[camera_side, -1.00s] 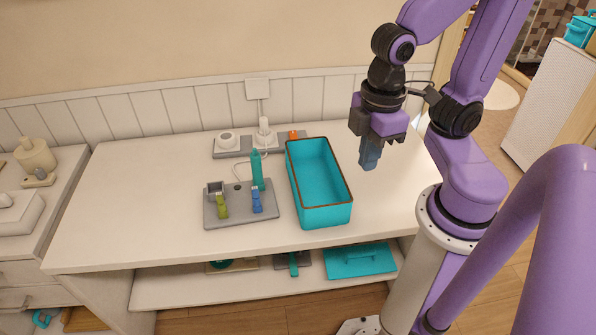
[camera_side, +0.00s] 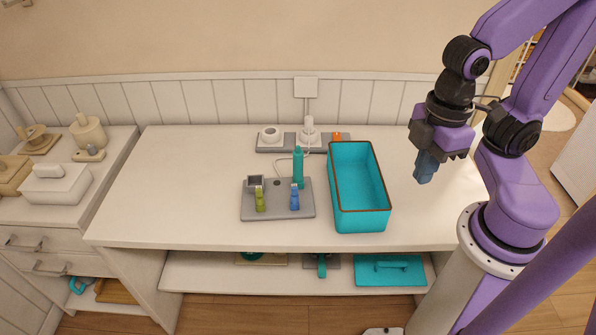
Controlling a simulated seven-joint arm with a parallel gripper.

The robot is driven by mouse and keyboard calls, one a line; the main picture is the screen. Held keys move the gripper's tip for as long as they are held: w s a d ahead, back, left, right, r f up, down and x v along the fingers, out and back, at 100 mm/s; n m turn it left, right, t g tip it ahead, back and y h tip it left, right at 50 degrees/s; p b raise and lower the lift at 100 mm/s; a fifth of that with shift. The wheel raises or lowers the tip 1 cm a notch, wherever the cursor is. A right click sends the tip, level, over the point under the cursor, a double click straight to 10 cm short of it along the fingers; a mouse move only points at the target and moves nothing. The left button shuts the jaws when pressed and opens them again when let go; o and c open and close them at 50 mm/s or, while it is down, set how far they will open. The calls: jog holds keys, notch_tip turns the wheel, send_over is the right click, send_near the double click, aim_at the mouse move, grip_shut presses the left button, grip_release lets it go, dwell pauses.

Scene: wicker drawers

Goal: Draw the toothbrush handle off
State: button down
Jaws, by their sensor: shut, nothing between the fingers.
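A teal upright handle (camera_side: 298,167), which looks like the toothbrush handle, stands at the back right of a grey tray (camera_side: 283,211) on the white table. Its lower end meets the tray; how it is seated there is too small to tell. A green item (camera_side: 260,202) and a blue item (camera_side: 294,201) stand at the tray's front, and a small grey square cup (camera_side: 255,184) at its back left. My gripper (camera_side: 424,170) is shut and empty, pointing down in the air to the right of the teal basket, well apart from the handle.
An open, empty teal basket (camera_side: 376,222) with a brown rim stands between the tray and my gripper. Behind is a grey strip (camera_side: 293,147) with white devices, a cord and an orange item (camera_side: 337,137). The table's left side (camera_side: 180,195) is clear. A shelf below holds teal items.

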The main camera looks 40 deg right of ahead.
jog(key=c, duration=1.1)
grip_release()
jog(key=shift+w, duration=0.1)
jog(key=shift+c, duration=0.2)
jog(key=o, duration=0.4)
jog(key=w+a+m, duration=0.1)
jog(key=w+m, duration=0.1)
jog(key=w+a+m, duration=0.1)
jog(key=w+m, duration=0.1)
jog(key=w, duration=0.1)
jog(key=w+a+m, duration=0.1)
jog(key=w+m, duration=0.1)
jog(key=w, duration=0.1)
jog(key=shift+w+r+m, duration=0.15)
jog(key=shift+r+m, duration=0.2)
jog(key=shift+m, duration=0.05)
jog(key=m, duration=2.3)
send_over(298, 152)
notch_tip(298, 152, down, 3)
jog(key=f, duration=1.6)
jog(key=shift+w+d+f, duration=0.2)
jog(key=shift+f, duration=0.1)
jog(key=shift+r, duration=0.1)
grip_shut()
